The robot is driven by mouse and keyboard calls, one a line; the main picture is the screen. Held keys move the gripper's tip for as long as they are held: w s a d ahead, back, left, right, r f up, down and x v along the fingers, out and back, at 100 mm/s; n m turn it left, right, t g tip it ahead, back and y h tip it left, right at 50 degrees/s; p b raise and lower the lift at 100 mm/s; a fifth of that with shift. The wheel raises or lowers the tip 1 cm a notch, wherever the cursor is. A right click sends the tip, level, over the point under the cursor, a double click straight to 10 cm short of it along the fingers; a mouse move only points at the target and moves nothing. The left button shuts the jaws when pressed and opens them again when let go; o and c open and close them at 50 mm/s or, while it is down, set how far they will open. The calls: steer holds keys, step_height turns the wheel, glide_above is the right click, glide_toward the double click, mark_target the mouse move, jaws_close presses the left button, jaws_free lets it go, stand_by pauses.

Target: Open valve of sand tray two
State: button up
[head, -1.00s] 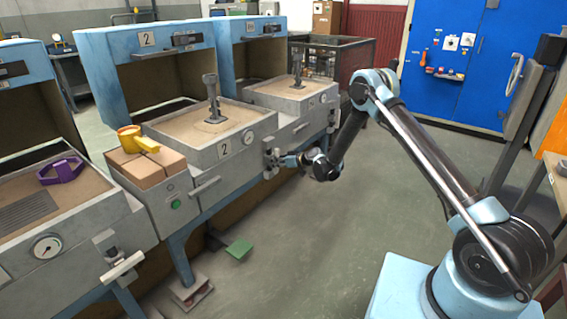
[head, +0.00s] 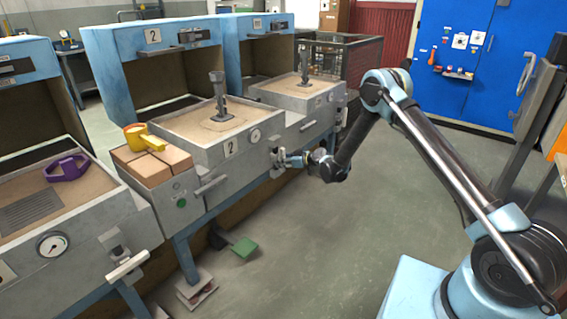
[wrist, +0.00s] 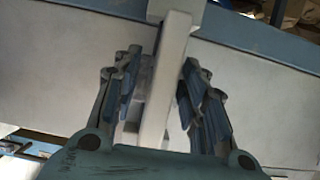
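Sand tray two (head: 183,140) is a grey sand-filled box with a "2" plate on its front, in the middle left of the head view. Its valve (head: 277,153) is on the front face, right of the plate and below the gauge. My gripper (head: 287,160) is at this valve and hides most of its lever. In the wrist view a pale flat lever (wrist: 168,85) stands between the two fingers of my gripper (wrist: 158,75). The fingers are spread on either side of it, with a gap on the left; contact on the right is unclear.
The neighbouring left tray has its own valve with a white lever (head: 127,265). A yellow cup-like tool (head: 143,137) lies on brown blocks (head: 150,165) beside tray two. A green pedal (head: 245,247) is on the floor. The floor (head: 330,240) right of the benches is clear.

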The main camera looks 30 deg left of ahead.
steer(key=shift+s, duration=0.1)
steer(key=v, duration=1.2)
stand_by(0.4)
steer(key=w+d+r+m+t+h, duration=0.1)
steer(key=w+d+r+m+h, duration=0.35)
steer(key=d+r, duration=1.1)
steer(key=d+r+m+t+h, duration=0.1)
steer(key=d+r, duration=0.3)
steer(key=d, duration=0.6)
steer(key=d+r+m, duration=0.1)
steer(key=d+r, duration=0.4)
steer(key=d, duration=0.5)
steer(key=s+d+r+m+h, duration=0.1)
steer(key=s+d+m+h, duration=0.1)
steer(key=s+d, duration=0.6)
steer(key=s+d+r+m+h, duration=0.15)
steer(key=s+d, duration=0.35)
steer(key=d, duration=0.7)
steer(key=s+d+f+m+h, duration=0.2)
steer(key=s+d+f+m, duration=0.1)
steer(key=s+d, duration=0.5)
steer(key=s+d+f+m+g+h, duration=0.1)
steer(key=s+d+f+m+h, duration=0.1)
steer(key=s+d, duration=0.7)
step_height(320, 180, down, 2)
steer(key=s+m, duration=0.1)
steer(key=s, duration=0.2)
steer(key=shift+m, duration=0.4)
